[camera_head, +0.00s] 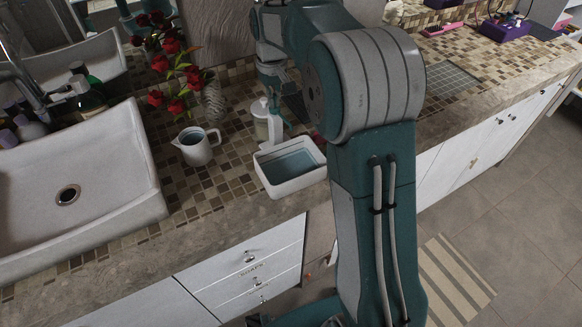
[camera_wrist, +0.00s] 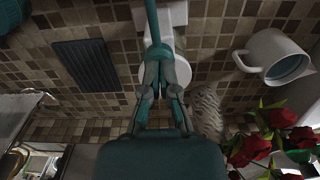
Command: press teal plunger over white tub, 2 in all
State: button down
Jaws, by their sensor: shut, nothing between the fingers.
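The white tub (camera_head: 297,186) stands on the tiled counter near its front edge, with a flat blue-grey surface inside. Behind it stands a pale pump bottle (camera_head: 260,122) with a teal plunger (camera_head: 276,108) whose spout points towards the tub. In the wrist view the teal plunger's spout (camera_wrist: 151,20) runs up past a piece of white at the top edge. My gripper (camera_wrist: 158,52) is shut and empty, its fingertips at the plunger's head above the bottle (camera_wrist: 180,72). Whether the fingertips touch the plunger I cannot tell. In the head view my arm partly hides this area.
A white jug (camera_head: 197,149) stands left of the tub. Red roses (camera_head: 172,75) in a ribbed vase stand behind it. A white basin (camera_head: 75,190) fills the left. A dark ridged mat (camera_wrist: 86,72) lies beside the bottle in the wrist view.

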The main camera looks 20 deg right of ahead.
jog(key=shift+r, duration=1.85)
jog(key=shift+f, duration=0.15)
jog(key=shift+f, duration=1.8)
jog(key=shift+r, duration=1.95)
jog(key=shift+r, duration=0.1)
notch_tip(320, 180, up, 6)
jog(key=shift+f, duration=0.1)
